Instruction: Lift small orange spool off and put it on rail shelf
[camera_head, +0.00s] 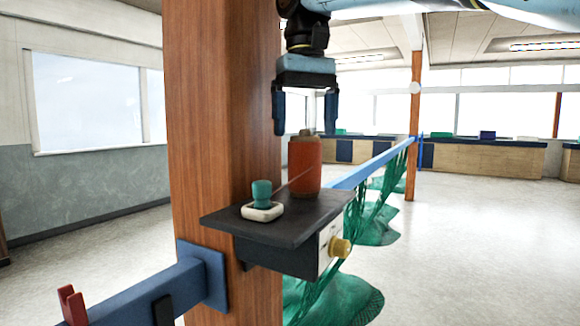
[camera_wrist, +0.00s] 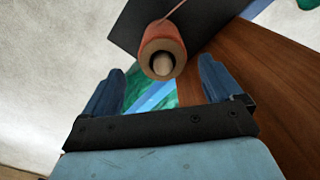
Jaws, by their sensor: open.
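An orange spool (camera_head: 305,167) stands upright on a small dark shelf (camera_head: 235,221) fixed to a wooden post. A thin line runs from it toward the lower left. My gripper (camera_head: 307,130) is open and empty, pointing down, with its fingertips just above and around the spool's top in the head view. In the wrist view the orange spool (camera_wrist: 163,50) shows end-on, beyond and between the open fingers (camera_wrist: 168,85). I cannot tell whether a finger touches it.
A small teal spool (camera_head: 262,192) sits in a white dish (camera_head: 262,212) left of the orange spool. The wooden post (camera_head: 215,120) stands close behind. A blue rail (camera_head: 165,285) with a red bracket (camera_head: 72,303) runs at lower left. Green netting (camera_head: 340,295) hangs below.

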